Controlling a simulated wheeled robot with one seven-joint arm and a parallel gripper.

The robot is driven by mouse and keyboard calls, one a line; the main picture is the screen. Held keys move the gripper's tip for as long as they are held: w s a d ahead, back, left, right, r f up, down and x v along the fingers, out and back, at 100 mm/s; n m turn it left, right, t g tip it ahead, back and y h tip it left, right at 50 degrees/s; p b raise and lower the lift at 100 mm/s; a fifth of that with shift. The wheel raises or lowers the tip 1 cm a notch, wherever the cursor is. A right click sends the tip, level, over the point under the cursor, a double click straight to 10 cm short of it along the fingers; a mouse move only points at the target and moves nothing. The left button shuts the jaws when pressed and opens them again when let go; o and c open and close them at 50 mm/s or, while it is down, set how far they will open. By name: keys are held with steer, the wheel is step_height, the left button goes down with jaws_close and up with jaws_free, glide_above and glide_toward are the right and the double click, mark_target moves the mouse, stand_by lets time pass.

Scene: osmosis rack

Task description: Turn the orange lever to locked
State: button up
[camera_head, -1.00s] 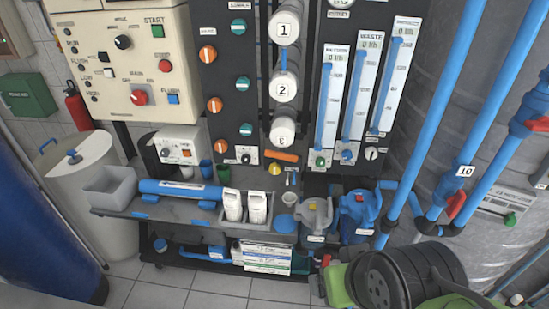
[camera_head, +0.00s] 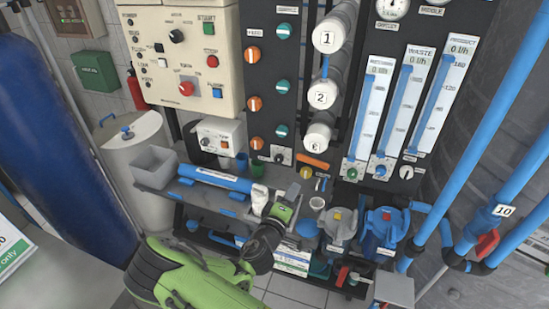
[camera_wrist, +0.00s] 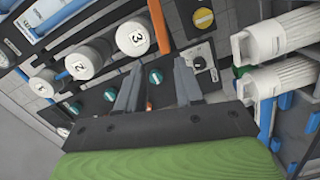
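The orange lever (camera_head: 313,161) is a long bar on the dark panel, below the white cylinder marked 3 (camera_head: 318,138) in the head view. It lies nearly level there, tilted slightly down to the right. In the wrist view the orange lever (camera_wrist: 158,27) shows as a narrow bar near the top edge, partly cut off. My gripper (camera_wrist: 157,72) is open and empty, its two fingers pointing toward the panel, with the lever apart from them. In the head view my gripper (camera_head: 292,192) is below the lever, over the shelf area. The word locked is not readable.
A yellow knob (camera_head: 306,172) is just under the lever. Several orange and teal knobs are on the panel to its left.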

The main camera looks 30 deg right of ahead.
steer(key=w+a+n+t, duration=0.1)
steer(key=p, duration=0.2)
glide_toward(301, 159)
steer(key=shift+n+y, duration=0.3)
steer(key=x, duration=0.8)
steer(key=shift+w+d+r, duration=0.2)
steer(key=shift+d+r, duration=0.05)
steer(key=shift+d, duration=0.05)
jaws_close()
